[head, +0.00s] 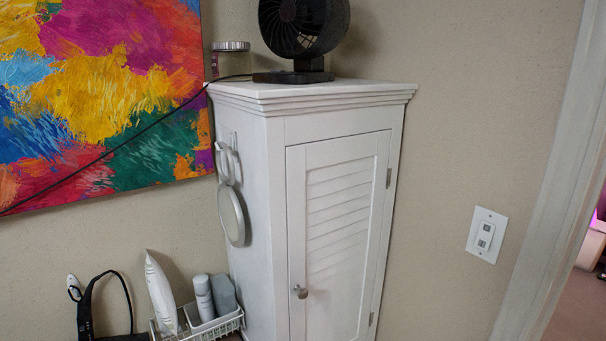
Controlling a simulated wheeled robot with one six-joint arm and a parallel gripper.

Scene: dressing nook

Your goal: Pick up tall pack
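A tall white pack (161,292) with a pointed top stands tilted in a white wire basket (226,328) at the lower left of the head view. Its lower end is partly hidden by the basket's rim. A white bottle (204,298) and a grey-white container (223,294) stand close to its right in the same basket. My gripper is not in view.
A white louvred cabinet (335,220) stands right of the basket, with a black fan (303,25) on top. A colourful painting (100,90) hangs above. A doorway is at far right.

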